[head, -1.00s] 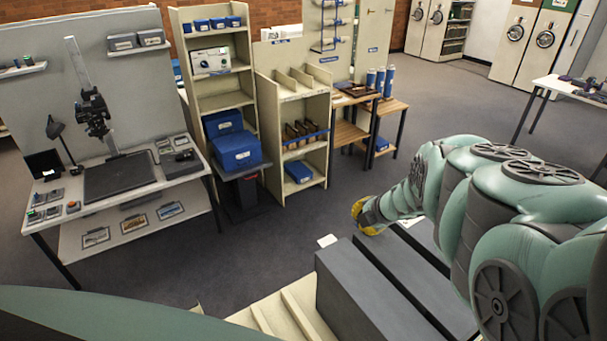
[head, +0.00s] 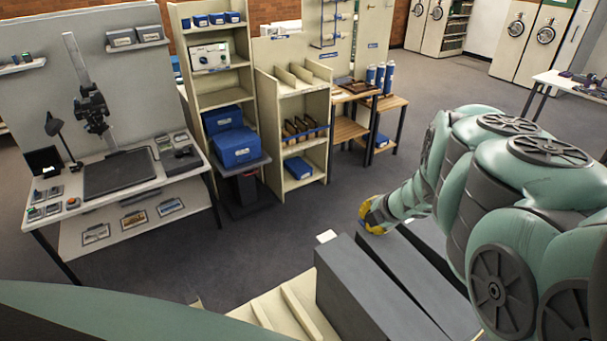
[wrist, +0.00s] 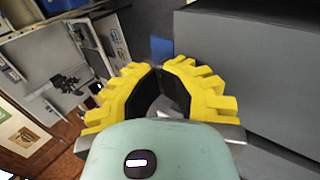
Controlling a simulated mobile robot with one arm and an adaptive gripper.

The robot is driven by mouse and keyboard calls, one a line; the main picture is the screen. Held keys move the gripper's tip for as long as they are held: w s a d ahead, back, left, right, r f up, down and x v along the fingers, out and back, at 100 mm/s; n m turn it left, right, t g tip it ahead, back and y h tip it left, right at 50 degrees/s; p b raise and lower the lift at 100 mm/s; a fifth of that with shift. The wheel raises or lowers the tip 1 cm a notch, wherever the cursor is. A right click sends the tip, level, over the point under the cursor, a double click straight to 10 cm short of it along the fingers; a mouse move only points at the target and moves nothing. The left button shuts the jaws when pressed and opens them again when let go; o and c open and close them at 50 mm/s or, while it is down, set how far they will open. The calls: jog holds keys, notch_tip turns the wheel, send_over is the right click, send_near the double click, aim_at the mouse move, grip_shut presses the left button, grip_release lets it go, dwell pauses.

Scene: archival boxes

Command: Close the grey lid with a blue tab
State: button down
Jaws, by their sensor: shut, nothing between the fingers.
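Dark grey boxes stand side by side at the bottom of the head view, the nearest grey box (head: 368,290) left of the others. In the wrist view a large grey box surface (wrist: 255,65) fills the right side. A small blue patch (wrist: 161,47), possibly the blue tab, shows at its left edge, just beyond my fingertips. My gripper (wrist: 160,70) has yellow ribbed fingers, shut with nothing between them. In the head view my gripper (head: 374,214) is at the far end of the boxes. I cannot tell whether it touches one, nor how far the lid is open.
A cream slatted rack (head: 290,305) lies left of the boxes, with a small white piece (head: 327,237) at their far left corner. Beyond is open grey floor (head: 260,240). A copy-stand table (head: 135,180) and shelves (head: 300,130) with blue boxes stand at the back.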

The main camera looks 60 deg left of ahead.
jog(key=shift+s+d+r, duration=0.15)
jog(key=shift+s+r, duration=0.05)
jog(key=shift+s, duration=0.05)
jog(key=shift+d+r, duration=0.2)
jog(key=shift+r, duration=0.6)
jog(key=shift+d+r, duration=0.2)
jog(key=shift+r, duration=0.55)
jog(key=shift+w+d+r, duration=0.1)
jog(key=shift+w+r, duration=0.1)
jog(key=shift+r, duration=0.4)
jog(key=shift+s+d+r, duration=0.15)
jog(key=shift+d+r, duration=0.25)
jog(key=shift+r, duration=0.1)
jog(key=shift+d, duration=0.1)
